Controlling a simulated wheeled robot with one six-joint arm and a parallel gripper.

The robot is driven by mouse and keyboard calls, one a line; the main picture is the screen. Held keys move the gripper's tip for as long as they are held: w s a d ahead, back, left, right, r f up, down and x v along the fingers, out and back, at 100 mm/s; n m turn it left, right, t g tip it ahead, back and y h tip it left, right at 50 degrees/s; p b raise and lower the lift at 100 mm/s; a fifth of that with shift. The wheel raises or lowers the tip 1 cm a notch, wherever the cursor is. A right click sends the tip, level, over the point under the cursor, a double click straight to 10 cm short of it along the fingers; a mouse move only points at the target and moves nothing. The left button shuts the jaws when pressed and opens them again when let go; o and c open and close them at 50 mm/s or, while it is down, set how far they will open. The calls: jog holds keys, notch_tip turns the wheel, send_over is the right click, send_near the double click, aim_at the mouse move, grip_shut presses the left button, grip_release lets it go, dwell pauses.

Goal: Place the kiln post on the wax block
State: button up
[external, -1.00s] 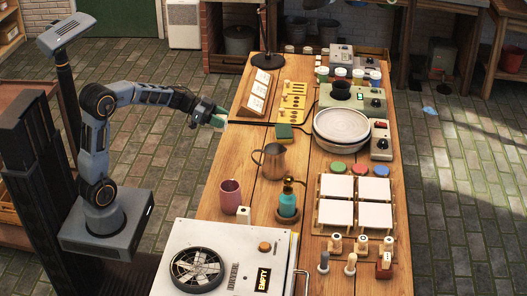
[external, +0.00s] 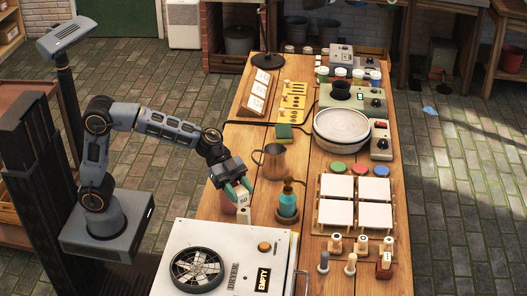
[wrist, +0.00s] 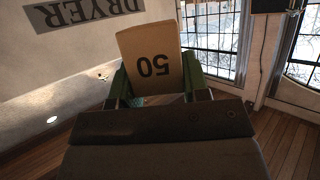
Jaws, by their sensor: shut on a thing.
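The kiln post (wrist: 152,62) is a tan block marked "50", seen upside down in the wrist view. My gripper (wrist: 155,80) is shut on it, with green fingers on either side. I cannot tell for certain which thing is the wax block; a small reddish-brown block (external: 384,271) stands at the table's front right.
The dryer (external: 218,232) has a round fan, an orange knob (external: 264,246) and an "EMPTY" label. A metal pitcher (external: 271,163) stands behind my gripper. White tiles (external: 374,190) lie on a rack to the right. Bare wood shows near the pitcher.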

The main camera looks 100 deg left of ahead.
jog(key=shift+n+y, duration=0.3)
jog(key=w+f, duration=0.3)
jog(key=w, duration=0.1)
jog(key=w+f+p, duration=0.1)
jog(key=w+f, duration=0.1)
jog(key=w, duration=0.3)
jog(key=w+d+f+p, duration=0.1)
jog(key=w+f, duration=0.2)
jog(key=w, duration=0.1)
jog(key=shift+w+f, duration=0.3)
jog(key=shift+f, duration=0.05)
jog(key=shift+w+f, duration=0.3)
jog(key=shift+f, duration=0.15)
notch_tip(320, 180, down, 3)
jog(key=shift+w+f, duration=0.1)
